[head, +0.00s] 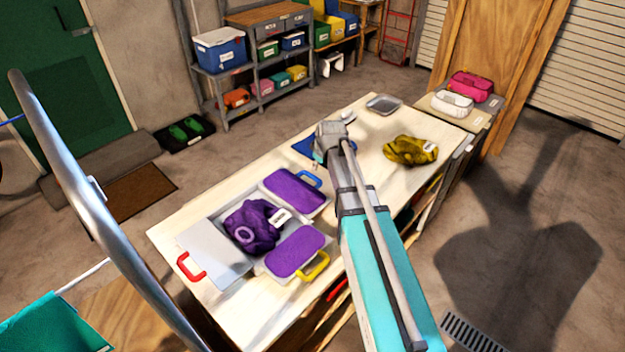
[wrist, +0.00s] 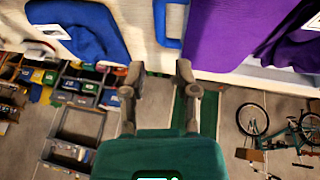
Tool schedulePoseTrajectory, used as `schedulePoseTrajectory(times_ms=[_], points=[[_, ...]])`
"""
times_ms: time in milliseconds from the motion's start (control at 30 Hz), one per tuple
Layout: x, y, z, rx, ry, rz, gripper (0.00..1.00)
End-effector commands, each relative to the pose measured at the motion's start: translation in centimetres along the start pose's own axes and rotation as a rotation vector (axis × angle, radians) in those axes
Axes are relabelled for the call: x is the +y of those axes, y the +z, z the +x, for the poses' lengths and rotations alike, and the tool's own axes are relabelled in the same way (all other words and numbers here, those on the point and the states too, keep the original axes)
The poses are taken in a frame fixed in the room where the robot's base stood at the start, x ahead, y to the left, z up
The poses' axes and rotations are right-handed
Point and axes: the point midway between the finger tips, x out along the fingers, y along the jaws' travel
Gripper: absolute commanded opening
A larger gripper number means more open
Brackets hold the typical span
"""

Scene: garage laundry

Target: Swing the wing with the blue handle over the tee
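A folding board with hinged wings lies on the table. The purple wing (head: 292,192) with the blue handle (head: 311,179) lies flat at the board's far right side. The purple tee (head: 250,226) lies crumpled on the board's middle, with a white tag. Another purple wing (head: 292,252) carries a yellow handle (head: 319,267); a pale panel (head: 213,248) carries a red handle (head: 189,268). My gripper (wrist: 158,70) is open and empty, near the blue handle, which also shows in the wrist view (wrist: 160,38). In the head view my arm partly hides the gripper.
A blue garment (head: 305,146) lies beside my gripper, partly hidden, and an olive garment (head: 409,151) lies farther right. A grey tray (head: 383,104) stands at the table's far end. Bare table (head: 180,228) shows left of the board.

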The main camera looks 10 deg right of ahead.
Motion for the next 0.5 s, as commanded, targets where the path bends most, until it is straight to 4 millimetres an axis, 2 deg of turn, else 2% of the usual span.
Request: schedulePoseTrajectory(times_ms=[33,500], points=[[0.0,0.1,0.9,0.000,0.000,0.000,0.40],[-0.1,0.0,4.7,0.000,0.000,-0.001,0.40]])
